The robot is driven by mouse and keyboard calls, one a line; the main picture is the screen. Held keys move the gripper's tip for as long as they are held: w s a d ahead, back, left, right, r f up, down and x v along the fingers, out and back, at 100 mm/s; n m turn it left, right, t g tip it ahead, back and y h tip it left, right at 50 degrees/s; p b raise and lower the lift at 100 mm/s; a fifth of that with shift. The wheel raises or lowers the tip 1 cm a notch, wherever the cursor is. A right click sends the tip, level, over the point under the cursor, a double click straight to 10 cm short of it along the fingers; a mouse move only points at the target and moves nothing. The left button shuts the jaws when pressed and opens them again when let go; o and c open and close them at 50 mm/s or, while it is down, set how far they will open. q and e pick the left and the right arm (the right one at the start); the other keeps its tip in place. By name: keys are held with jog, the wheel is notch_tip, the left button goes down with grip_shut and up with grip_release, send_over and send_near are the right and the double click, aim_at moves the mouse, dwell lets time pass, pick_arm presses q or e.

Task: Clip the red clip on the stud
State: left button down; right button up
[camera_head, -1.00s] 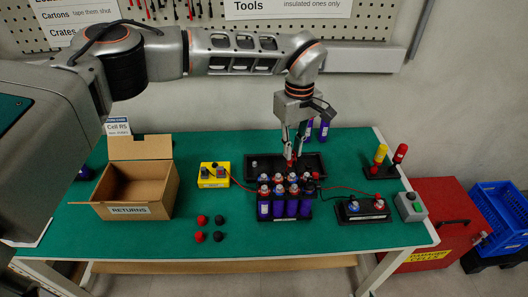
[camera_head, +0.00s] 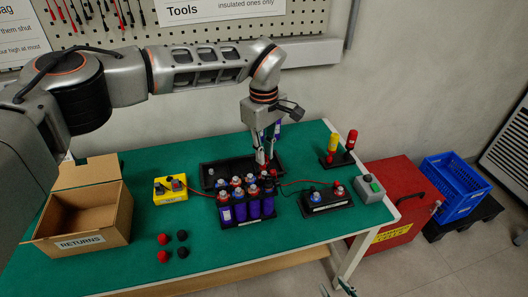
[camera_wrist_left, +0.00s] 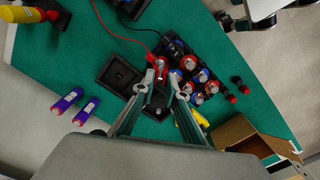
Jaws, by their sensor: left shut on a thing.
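My left gripper (camera_head: 265,160) points down at the right part of a black tray (camera_head: 222,164), behind the battery pack (camera_head: 247,207). It is shut on the red clip (camera_wrist_left: 160,67), whose body is mostly hidden by the fingers in the head view. A red cable (camera_wrist_left: 125,38) runs from the clip in the wrist view. Silver studs show on the blue and red cell tops (camera_wrist_left: 189,63) beside the clip. Which stud is meant, and whether the clip touches one, I cannot tell. My right gripper (camera_head: 336,288) barely shows at the bottom edge, fingertips apart.
A yellow box (camera_head: 170,196) and the cardboard returns box (camera_head: 82,238) are left of the pack. Red and black caps (camera_head: 163,239) lie in front. A black terminal block (camera_head: 326,203) and grey button box (camera_head: 370,189) stand right. The front-middle mat is clear.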

pick_arm(q)
jog(key=shift+f, duration=0.1)
jog(key=shift+f+b, duration=0.55)
jog(key=shift+f, duration=0.75)
jog(key=shift+f, duration=0.35)
jog(key=c, duration=2)
grip_release()
jog(key=shift+o, duration=0.2)
jog(key=shift+r, duration=0.15)
